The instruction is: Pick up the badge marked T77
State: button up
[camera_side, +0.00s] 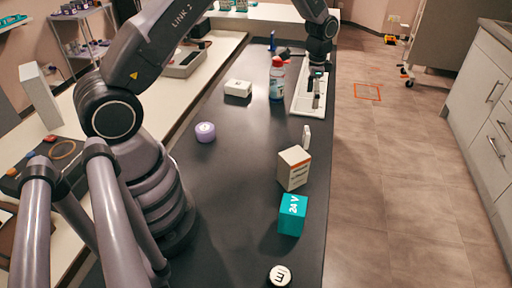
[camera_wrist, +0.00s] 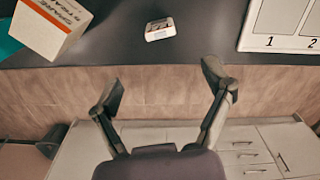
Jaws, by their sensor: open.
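A small white piece (camera_wrist: 160,29) lies on the dark bench near its edge in the wrist view. It has dark marks on its face, too small to read, so I cannot tell whether it is the T77 badge. In the side view, a small white piece (camera_side: 306,137) stands between the white box and the numbered board, likely the same one. My gripper (camera_wrist: 165,88) is open and empty, with its fingers spread wide. In the side view my gripper (camera_side: 315,94) is over the white board, farther back than the small white piece.
A white box with orange print (camera_side: 293,168) and a teal 24V cube (camera_side: 292,214) stand along the right bench edge. The white numbered board (camera_side: 304,104) lies under my gripper. A red-capped bottle (camera_side: 277,80) stands beside it. A purple roll (camera_side: 205,132) is at left.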

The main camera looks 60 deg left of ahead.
aim_at(306, 139)
notch_tip(306, 139, down, 10)
jog(key=shift+w+a+r, duration=0.1)
jog(key=shift+w, duration=0.05)
notch_tip(306, 139, down, 6)
jog(key=shift+r, duration=0.1)
dwell(0.3)
jog(key=c, duration=1.1)
jog(key=shift+r, duration=0.15)
